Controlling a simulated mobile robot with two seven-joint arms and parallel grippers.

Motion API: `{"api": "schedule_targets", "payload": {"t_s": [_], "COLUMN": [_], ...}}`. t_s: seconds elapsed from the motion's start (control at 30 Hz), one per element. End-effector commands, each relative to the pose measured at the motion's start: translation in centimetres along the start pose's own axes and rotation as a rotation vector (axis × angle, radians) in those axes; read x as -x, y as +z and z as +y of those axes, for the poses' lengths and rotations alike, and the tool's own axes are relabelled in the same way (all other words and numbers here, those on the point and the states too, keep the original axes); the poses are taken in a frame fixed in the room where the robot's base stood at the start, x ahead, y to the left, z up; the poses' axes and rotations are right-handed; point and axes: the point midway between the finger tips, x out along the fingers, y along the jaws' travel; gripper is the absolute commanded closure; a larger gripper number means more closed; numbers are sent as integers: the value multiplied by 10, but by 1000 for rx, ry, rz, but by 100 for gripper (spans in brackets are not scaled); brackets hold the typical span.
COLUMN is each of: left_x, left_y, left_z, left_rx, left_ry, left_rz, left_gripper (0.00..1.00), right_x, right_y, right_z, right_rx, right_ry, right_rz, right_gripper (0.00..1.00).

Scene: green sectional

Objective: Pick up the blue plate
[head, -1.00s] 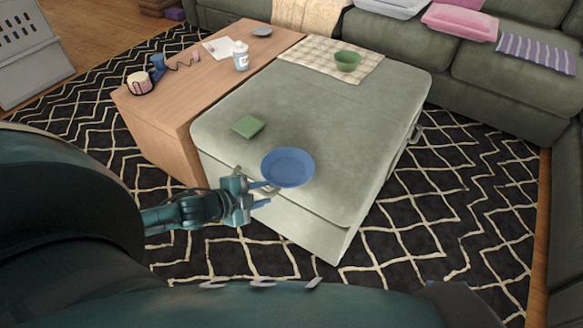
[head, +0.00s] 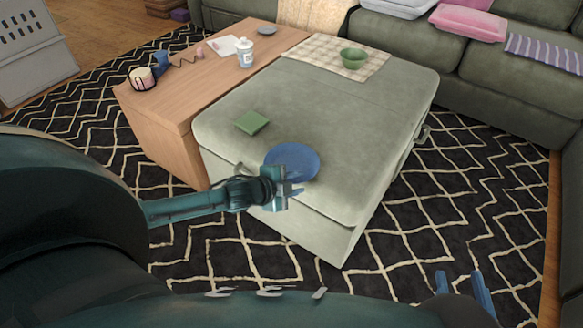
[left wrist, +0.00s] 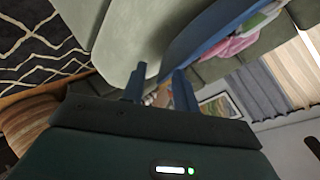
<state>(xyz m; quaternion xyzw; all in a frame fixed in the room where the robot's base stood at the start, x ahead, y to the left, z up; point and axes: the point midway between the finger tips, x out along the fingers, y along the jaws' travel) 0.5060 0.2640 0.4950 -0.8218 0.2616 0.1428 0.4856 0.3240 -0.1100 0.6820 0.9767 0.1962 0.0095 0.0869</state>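The blue plate (head: 293,158) lies near the front edge of the grey-green ottoman (head: 320,110). My left gripper (head: 296,190) is at the plate's near rim and hides part of it. In the left wrist view the plate (left wrist: 215,38) is seen edge-on as a tilted blue band, its near end by the fingers. The left fingers (left wrist: 162,88) are apart; whether they touch the rim I cannot tell. My right gripper (head: 465,294) is open and empty at the lower right, away from the plate.
A green square item (head: 251,122) lies left of the plate. A green bowl (head: 353,58) stands on a checked cloth (head: 325,54) at the back. A wooden table (head: 215,75) with a white bottle (head: 245,55) and other items adjoins the ottoman. The ottoman's middle is clear.

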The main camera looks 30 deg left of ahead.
Motion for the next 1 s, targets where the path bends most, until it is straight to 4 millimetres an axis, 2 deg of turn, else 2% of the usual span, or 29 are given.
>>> {"api": "schedule_targets", "payload": {"t_s": [0.17, 0.5, 1.0], "left_x": [0, 1, 2], "left_y": [0, 0, -2], "left_z": [0, 0, -2], "left_rx": [0, 1, 0], "left_ry": [0, 0, 0], "left_rz": [0, 0, 1], "left_gripper": [72, 99, 100], "right_x": [0, 0, 0], "right_y": [0, 0, -2], "right_z": [0, 0, 1], "right_rx": [0, 0, 0], "right_ry": [0, 0, 0], "right_rz": [0, -1, -3], "right_gripper": [64, 64, 64]}}
